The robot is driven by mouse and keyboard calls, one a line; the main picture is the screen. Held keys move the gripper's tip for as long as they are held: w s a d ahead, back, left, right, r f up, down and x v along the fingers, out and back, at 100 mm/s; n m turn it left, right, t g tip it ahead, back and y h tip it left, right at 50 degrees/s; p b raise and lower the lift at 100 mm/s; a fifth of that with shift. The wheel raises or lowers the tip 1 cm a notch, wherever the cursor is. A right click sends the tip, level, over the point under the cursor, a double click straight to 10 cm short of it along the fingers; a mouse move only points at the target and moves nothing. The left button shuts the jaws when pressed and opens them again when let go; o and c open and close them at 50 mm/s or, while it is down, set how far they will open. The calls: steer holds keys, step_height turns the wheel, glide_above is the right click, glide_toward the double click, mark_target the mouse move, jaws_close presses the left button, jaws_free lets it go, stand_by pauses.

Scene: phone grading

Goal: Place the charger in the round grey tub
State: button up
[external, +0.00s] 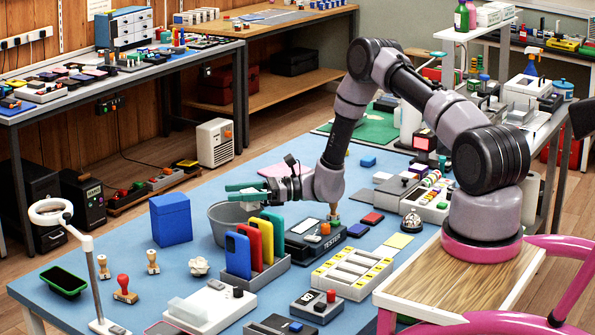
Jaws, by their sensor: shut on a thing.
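The round grey tub (226,222) stands on the blue table, left of the middle, behind a rack of phones. My gripper (247,191), with teal fingers, is over the tub's back right part, pointing left. It is shut on a small pale thing (250,192), likely the charger, which is mostly hidden between the fingers. The held thing looks to be above the tub's rim, but its exact height is hard to tell. The inside of the tub is mostly hidden.
A grey rack of blue, red, yellow and green phones (238,255) stands just in front of the tub. A blue box (171,219) is to its left. A black tester (311,242) is to its right. Stamps (124,290) and a white lamp (96,265) stand at the front left.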

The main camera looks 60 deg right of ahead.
steer(key=shift+f, duration=0.45)
steer(key=o, duration=1.4)
steer(key=shift+r, duration=0.1)
